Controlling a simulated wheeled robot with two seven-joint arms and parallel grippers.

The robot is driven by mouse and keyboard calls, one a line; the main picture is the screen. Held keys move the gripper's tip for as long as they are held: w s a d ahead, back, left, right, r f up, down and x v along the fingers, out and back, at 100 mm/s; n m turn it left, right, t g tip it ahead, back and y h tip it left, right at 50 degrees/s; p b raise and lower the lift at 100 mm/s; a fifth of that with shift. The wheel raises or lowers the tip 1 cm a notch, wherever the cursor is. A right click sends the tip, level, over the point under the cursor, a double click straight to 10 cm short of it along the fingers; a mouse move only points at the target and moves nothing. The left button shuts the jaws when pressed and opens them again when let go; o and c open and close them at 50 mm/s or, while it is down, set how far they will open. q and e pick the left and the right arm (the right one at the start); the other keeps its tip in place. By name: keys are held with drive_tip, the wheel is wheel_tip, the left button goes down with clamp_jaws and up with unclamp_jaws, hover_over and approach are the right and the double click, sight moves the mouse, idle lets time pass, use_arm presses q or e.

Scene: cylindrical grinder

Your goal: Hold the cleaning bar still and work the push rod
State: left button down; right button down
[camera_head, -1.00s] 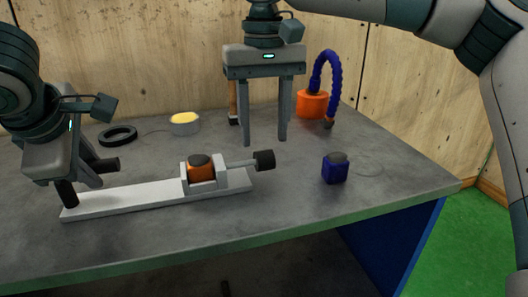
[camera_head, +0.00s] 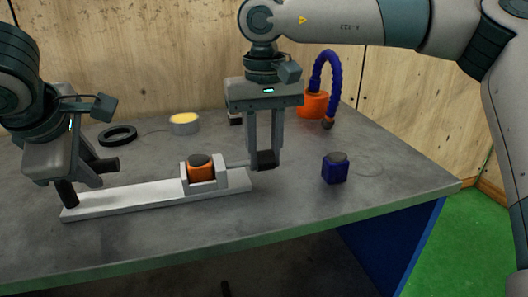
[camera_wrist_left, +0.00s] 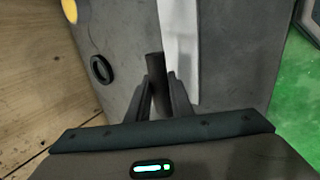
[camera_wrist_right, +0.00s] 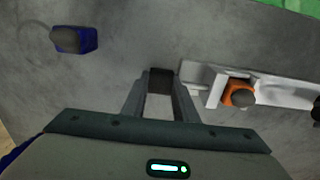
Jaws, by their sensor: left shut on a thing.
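The light grey cleaning bar (camera_head: 130,198) lies on the table, with a grey bracket and an orange, dark-topped part (camera_head: 201,170) at its right end. My left gripper (camera_head: 84,178) is shut on the bar's dark handle (camera_wrist_left: 155,72) at the left end. The push rod (camera_head: 237,164) sticks out rightward from the bracket and ends in a black knob (camera_head: 266,160). My right gripper (camera_wrist_right: 160,80) points down with its fingers on either side of this knob. The fingers are close to it, but I cannot tell whether they press on it.
A blue block with a grey top (camera_head: 335,168) stands right of the rod. An orange base with a blue hose (camera_head: 313,103), a yellow-topped round part (camera_head: 184,123) and a black ring (camera_head: 118,135) are farther back. The table front is clear.

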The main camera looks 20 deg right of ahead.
drive_tip(key=shift+a, duration=2.3)
drive_tip(key=c, duration=1.4)
unclamp_jaws()
drive_tip(key=shift+d, duration=0.1)
